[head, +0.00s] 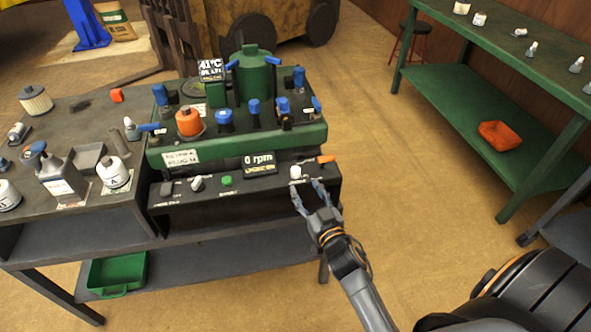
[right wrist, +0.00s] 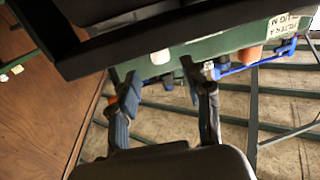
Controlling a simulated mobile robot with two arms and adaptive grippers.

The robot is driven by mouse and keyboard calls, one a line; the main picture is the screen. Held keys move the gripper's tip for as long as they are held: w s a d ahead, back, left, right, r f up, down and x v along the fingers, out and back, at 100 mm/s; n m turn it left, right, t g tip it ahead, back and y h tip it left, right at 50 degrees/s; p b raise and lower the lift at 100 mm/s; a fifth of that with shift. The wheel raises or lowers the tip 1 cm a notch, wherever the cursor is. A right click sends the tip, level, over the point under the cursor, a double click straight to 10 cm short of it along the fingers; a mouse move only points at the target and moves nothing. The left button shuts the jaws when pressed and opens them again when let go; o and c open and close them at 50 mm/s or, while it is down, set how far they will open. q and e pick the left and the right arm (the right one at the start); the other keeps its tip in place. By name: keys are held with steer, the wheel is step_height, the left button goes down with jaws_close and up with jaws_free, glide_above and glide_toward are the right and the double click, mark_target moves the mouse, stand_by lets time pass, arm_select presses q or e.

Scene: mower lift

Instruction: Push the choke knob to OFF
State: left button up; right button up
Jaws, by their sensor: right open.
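The black control panel (head: 265,194) runs along the front of the green engine unit. A white knob (head: 296,172) stands near its right end, with an orange lever (head: 326,159) further right. A pale lever (head: 197,183) and a green button (head: 227,180) sit further left. The panel's small labels are too small to read, so I cannot tell which control is marked choke. My right gripper (head: 306,186) is open and empty, its fingertips just in front of and below the white knob; contact cannot be made out. Its spread fingers also show in the right wrist view (right wrist: 168,82). My left gripper is out of view.
The engine unit (head: 300,142) carries several blue-handled parts and an orange cap (head: 189,122). Bottles and a filter (head: 35,100) stand on the dark bench at left. A green shelf table (head: 465,100) is at right. The floor between is open.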

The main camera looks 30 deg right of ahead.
mark_target(298, 175)
steer(key=w, duration=0.5)
steer(key=w+d, duration=0.1)
steer(key=w, duration=0.2)
steer(key=shift+c, duration=0.2)
jaws_close()
